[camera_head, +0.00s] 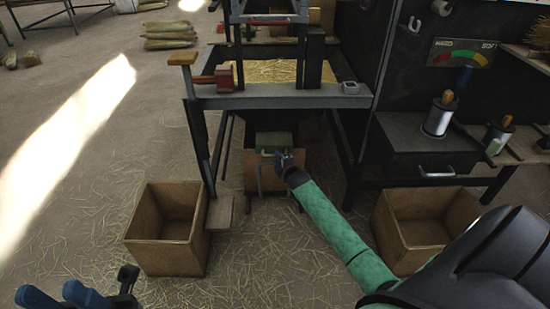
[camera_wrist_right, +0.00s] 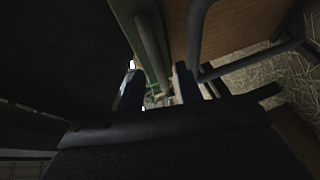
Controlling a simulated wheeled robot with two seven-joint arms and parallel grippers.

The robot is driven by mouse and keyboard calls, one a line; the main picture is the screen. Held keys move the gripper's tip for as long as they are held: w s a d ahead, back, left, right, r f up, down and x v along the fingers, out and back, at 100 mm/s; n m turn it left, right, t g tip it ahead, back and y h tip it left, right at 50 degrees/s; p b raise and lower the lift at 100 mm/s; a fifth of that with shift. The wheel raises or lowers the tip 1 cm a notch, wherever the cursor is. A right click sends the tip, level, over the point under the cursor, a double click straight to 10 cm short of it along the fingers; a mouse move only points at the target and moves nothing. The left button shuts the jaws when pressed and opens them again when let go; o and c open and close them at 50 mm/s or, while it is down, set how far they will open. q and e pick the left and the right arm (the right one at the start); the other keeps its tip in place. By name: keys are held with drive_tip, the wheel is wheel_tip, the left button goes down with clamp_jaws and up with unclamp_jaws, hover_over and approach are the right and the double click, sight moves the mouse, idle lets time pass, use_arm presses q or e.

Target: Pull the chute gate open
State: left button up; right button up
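The chute gate is a green panel (camera_head: 272,139) under the work frame, above a wooden box (camera_head: 285,175). A grey bar handle (camera_head: 260,172) shows at its front left. My right gripper (camera_head: 284,159) is at the gate's front, close to the handle. In the right wrist view, the fingers of my right gripper (camera_wrist_right: 157,88) stand apart, with a bar (camera_wrist_right: 152,50) reaching into the gap between them; contact cannot be told. My left gripper (camera_head: 62,295) is at the bottom left, away from the gate, with its blue fingers apart and nothing seen between them.
An open wooden box (camera_head: 168,228) stands left of the frame; another (camera_head: 420,220) stands at the right, partly behind my right arm. The frame's legs flank the gate. A dark cabinet (camera_head: 425,140) is at the right. Straw-strewn floor (camera_head: 265,270) is clear in front.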

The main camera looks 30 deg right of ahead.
sight(275, 156)
drive_tip(key=shift+b+x, duration=0.3)
drive_tip(key=shift+x, duration=1.4)
clamp_jaws()
